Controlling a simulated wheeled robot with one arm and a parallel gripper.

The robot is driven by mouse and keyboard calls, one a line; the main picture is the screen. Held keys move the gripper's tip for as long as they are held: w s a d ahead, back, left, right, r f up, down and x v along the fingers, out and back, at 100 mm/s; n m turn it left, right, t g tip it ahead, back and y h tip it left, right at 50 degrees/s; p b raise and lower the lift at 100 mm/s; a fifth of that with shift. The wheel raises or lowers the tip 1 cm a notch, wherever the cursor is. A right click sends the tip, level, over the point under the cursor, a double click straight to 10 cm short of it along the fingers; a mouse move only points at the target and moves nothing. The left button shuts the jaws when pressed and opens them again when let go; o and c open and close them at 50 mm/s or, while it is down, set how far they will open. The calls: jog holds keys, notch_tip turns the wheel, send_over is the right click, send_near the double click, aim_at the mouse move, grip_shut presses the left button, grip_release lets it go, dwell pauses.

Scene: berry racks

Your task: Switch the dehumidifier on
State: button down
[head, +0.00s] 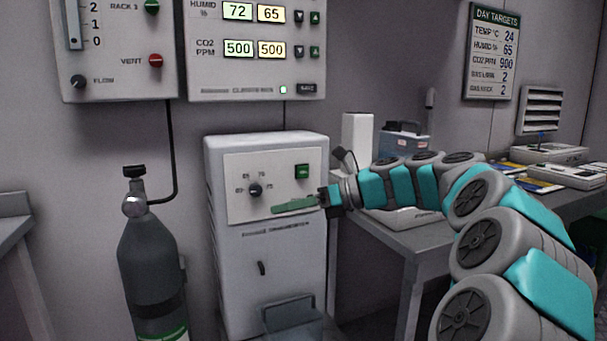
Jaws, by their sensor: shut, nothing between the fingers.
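The dehumidifier (222,270) is a white upright box against the wall, left of the bench. Its front panel (240,215) has a black dial (255,190) with numbers around it and a green button (302,171) at upper right. I cannot tell whether the button is pressed or lit. My gripper (276,208) reaches in from the right, its green fingers shut and empty, pointing left. It is in front of the panel's lower part, below the button and right of the dial. I cannot tell whether it touches the panel.
The climate box (205,72) above shows humidity 72 and 65. A gas cylinder (150,250) stands left. A clear container (293,320) is at the dehumidifier's front base. The bench (372,234) at right holds boxes and trays. A targets board (491,50) hangs on the wall.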

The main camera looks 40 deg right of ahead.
jog(key=s+d+r+m+t, duration=0.1)
jog(key=d+m, duration=0.1)
jog(key=d, duration=0.3)
jog(key=s+d+r+m+t+h, duration=0.1)
jog(key=d+r+m+t, duration=0.1)
jog(key=d, duration=0.3)
jog(key=shift+d+r+m, duration=0.25)
jog(key=shift+d+m, duration=0.15)
jog(key=shift+m, duration=0.1)
jog(key=p, duration=0.2)
send_near(303, 172)
jog(key=w+a, duration=0.2)
jog(key=a, duration=0.1)
jog(key=w+a+f, duration=0.1)
jog(key=w+a, duration=0.1)
jog(key=shift+b, duration=0.3)
jog(key=shift+w+r+p, duration=0.1)
jog(key=shift+w+p, duration=0.25)
jog(key=shift+p, duration=0.85)
dwell(0.3)
